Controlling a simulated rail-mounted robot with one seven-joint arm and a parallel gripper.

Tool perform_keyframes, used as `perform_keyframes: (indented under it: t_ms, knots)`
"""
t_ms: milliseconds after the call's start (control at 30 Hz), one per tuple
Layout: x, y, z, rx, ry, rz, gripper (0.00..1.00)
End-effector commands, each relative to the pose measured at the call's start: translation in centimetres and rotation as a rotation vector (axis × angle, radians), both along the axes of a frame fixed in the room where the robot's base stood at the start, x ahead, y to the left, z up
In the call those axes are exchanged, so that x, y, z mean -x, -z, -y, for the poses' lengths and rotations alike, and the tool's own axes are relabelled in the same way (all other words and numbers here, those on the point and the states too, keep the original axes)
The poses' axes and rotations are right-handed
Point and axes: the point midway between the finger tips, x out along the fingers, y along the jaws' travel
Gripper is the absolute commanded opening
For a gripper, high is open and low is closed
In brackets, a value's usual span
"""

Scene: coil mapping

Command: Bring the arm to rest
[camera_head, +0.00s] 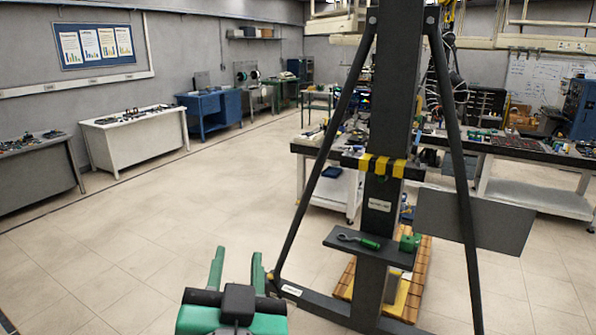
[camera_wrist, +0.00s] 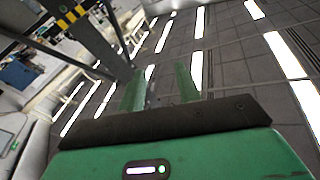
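My gripper (camera_head: 237,268) is at the bottom of the head view, left of the foot of a dark steel column (camera_head: 385,150). Its two green fingers stand apart with nothing between them. The rest of my arm is mostly out of the head view.
A small shelf (camera_head: 345,240) on the column holds a green-handled tool (camera_head: 358,240) and a green block (camera_head: 409,242). A grey panel (camera_head: 474,222) is right of it. A wooden pallet (camera_head: 418,290) lies at its foot. White workbench (camera_head: 135,138) stands left. Floor (camera_head: 150,230) is clear.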

Motion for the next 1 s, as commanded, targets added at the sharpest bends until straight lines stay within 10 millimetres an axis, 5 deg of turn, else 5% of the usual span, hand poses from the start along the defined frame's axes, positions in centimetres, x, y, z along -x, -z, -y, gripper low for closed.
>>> perform_keyframes:
  t_ms: [100,233,300,500,667,1000]
  knots:
    - [6.3,-7.0,5.9,0.112,0.116,0.267,0.34]
    - [15.2,-13.6,10.3,0.254,0.267,0.542,0.34]
    - [14.1,-20.4,9.6,0.238,0.243,0.516,0.34]
    - [14.0,-28.1,9.4,0.222,0.231,0.509,0.34]
    - [13.9,-29.9,9.3,0.218,0.227,0.507,0.34]
    - [13.9,-29.6,9.3,0.216,0.226,0.506,0.34]
